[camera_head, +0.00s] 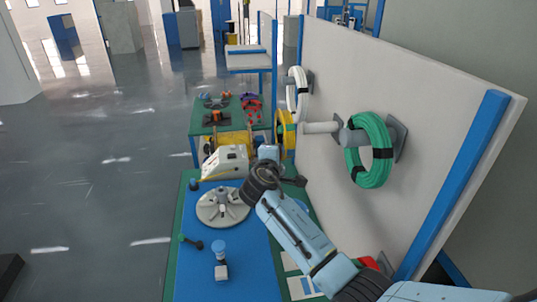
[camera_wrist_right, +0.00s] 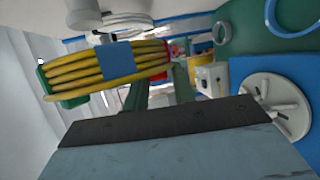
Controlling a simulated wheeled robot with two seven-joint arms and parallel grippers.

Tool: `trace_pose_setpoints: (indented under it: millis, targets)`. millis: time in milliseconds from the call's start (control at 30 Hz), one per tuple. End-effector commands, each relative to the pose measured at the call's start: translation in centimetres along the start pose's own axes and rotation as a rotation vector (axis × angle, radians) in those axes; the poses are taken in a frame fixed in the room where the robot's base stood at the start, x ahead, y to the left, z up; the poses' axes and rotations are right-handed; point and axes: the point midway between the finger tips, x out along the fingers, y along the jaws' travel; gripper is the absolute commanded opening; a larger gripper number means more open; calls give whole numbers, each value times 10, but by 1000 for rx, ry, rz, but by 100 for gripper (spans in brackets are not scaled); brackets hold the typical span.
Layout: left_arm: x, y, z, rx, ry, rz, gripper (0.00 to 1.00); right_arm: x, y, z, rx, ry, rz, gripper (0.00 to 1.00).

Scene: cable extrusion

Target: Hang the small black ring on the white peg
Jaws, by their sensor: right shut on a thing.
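I make out no small black ring in either view. My right gripper (camera_head: 268,153) is over the far end of the blue-topped table, beside a yellow coil (camera_head: 286,130). In the right wrist view its fingers (camera_wrist_right: 160,92) reach the near end of this yellow coil (camera_wrist_right: 85,78), which has a blue band, and appear shut on it. The fingertips are partly hidden. My left gripper is out of view.
A white coil (camera_head: 297,92) hangs farther along the wall panel (camera_head: 440,110). On the table stand a white machine (camera_head: 228,160), a round grey plate with upright pins (camera_head: 222,208) and small tools. The open floor on the left is clear.

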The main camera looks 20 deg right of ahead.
Motion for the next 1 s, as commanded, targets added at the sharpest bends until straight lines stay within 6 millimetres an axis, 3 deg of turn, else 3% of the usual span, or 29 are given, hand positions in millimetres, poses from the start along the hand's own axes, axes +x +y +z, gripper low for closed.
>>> trace_pose_setpoints:
  millis: [133, 1000]
  targets:
    - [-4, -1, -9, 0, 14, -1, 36, 4, 3, 12, 0, -1, 4, 0]
    - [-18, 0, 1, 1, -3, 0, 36, 31, 2, 76, 0, 0, 4, 0]
